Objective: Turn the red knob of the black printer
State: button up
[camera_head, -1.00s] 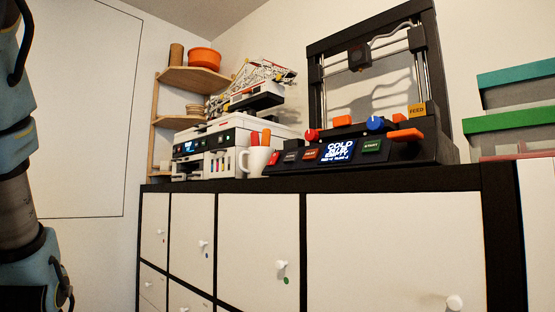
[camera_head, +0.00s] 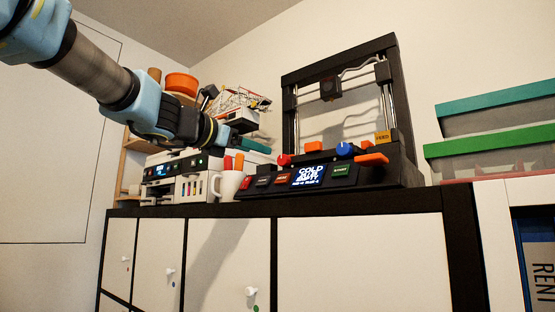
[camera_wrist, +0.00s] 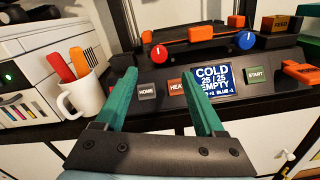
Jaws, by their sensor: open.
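The black printer (camera_head: 395,178) stands on the cabinet top, with its screen reading COLD and EMPTY. Its red knob (camera_head: 283,160) sits at the left of the front panel, and it also shows in the wrist view (camera_wrist: 159,52) with a white mark on it. The blue knob (camera_head: 344,149) is further right (camera_wrist: 246,40). My gripper (camera_head: 262,145) is open and empty, just left of the red knob in the head view. In the wrist view its two teal fingers (camera_wrist: 160,76) point at the panel, with the knob beyond their tips, between them and apart from them.
A white mug (camera_head: 229,187) with red and orange handles in it stands left of the panel. A white printer (camera_head: 160,170) is further left. HOME (camera_wrist: 147,91), HEAT (camera_wrist: 177,87) and START (camera_wrist: 256,76) buttons line the panel. Orange parts (camera_head: 372,159) stick out at its right.

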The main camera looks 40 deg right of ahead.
aim_at(282, 159)
jog(key=p+x, duration=0.3)
jog(key=x, duration=0.7)
jog(key=shift+w+d+f, duration=0.1)
jog(key=shift+w+d, duration=0.05)
grip_shut()
